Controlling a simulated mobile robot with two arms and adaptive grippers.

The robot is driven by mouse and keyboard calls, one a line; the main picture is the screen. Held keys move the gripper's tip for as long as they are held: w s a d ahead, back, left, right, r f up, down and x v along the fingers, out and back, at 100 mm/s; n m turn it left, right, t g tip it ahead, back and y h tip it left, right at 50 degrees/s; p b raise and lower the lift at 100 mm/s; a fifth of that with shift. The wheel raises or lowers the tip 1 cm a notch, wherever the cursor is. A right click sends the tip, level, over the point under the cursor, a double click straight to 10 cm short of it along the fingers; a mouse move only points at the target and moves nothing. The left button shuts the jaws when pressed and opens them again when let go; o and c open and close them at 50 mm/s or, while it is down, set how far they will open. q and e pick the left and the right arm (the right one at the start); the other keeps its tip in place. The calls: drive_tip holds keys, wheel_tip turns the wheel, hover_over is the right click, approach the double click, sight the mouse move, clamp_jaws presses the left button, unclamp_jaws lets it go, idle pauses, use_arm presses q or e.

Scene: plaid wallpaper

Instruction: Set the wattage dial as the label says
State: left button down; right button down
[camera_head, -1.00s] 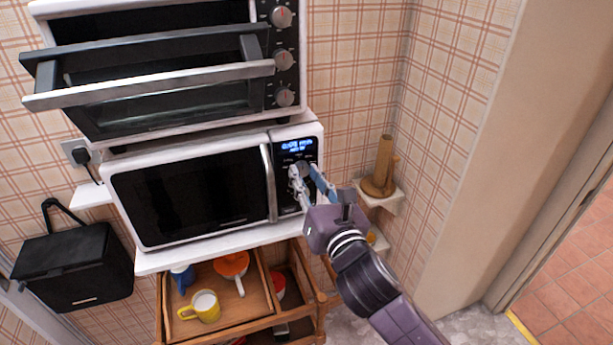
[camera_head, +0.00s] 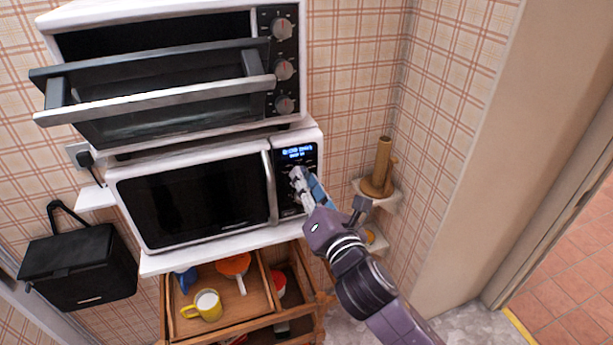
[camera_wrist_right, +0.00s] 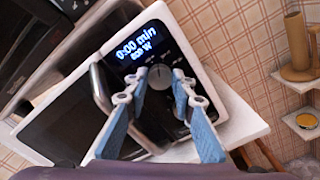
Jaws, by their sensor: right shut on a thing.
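The white microwave (camera_head: 200,232) has a black control panel with a lit blue display (camera_head: 297,152). In the right wrist view the display (camera_wrist_right: 137,44) reads 0:00 min, with a blurred wattage figure below it. A round grey dial (camera_wrist_right: 159,77) sits under the display. My right gripper (camera_wrist_right: 160,80) is shut on the dial, one fingertip on each side. In the head view my right gripper (camera_head: 302,180) hides most of the dial. I cannot make out a separate wattage label. My left gripper is not in view.
A toaster oven (camera_head: 180,125) with its door partly open stands on the microwave. A wooden cart (camera_head: 262,318) with a yellow mug (camera_head: 207,304) is below. A corner shelf (camera_head: 398,199) holds a brown object (camera_head: 381,168) to the right.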

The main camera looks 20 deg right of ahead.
drive_tip(key=m+p, duration=0.3)
drive_tip(key=m, duration=0.9)
drive_tip(key=shift+f+m, duration=0.1)
drive_tip(key=shift+m, duration=0.2)
idle(0.4)
drive_tip(key=c, duration=1.6)
unclamp_jaws()
drive_tip(key=s, duration=1.2)
drive_tip(key=shift+d, duration=0.25)
